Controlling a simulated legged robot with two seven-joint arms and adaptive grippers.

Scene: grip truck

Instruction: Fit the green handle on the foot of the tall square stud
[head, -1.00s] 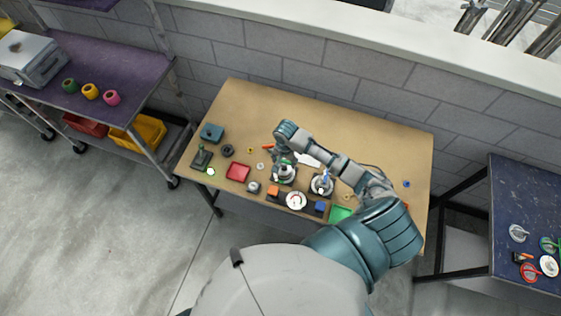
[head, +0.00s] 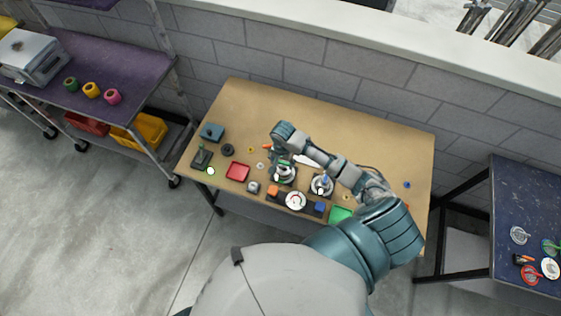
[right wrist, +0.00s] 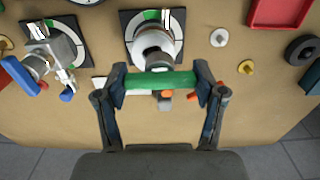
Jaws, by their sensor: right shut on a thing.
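My right gripper (right wrist: 160,82) is shut on the green handle (right wrist: 160,81), which lies crosswise between its two fingers in the right wrist view. Just beyond the handle stands a grey metal fitting (right wrist: 157,59) on a round white-and-green dial plate (right wrist: 137,22). The handle overlaps the fitting in the picture, so I cannot tell whether they touch. The square stud cannot be made out clearly. In the head view my right gripper (head: 284,169) is over the same fitting, and the handle is mostly hidden. My left gripper is not in view.
A second fitting with blue levers (right wrist: 50,55) stands close beside; it also shows in the head view (head: 322,185). A red tray (head: 238,171), a green tray (head: 340,214) and small blocks sit around on the wooden table (head: 370,130). The table's back is mostly clear.

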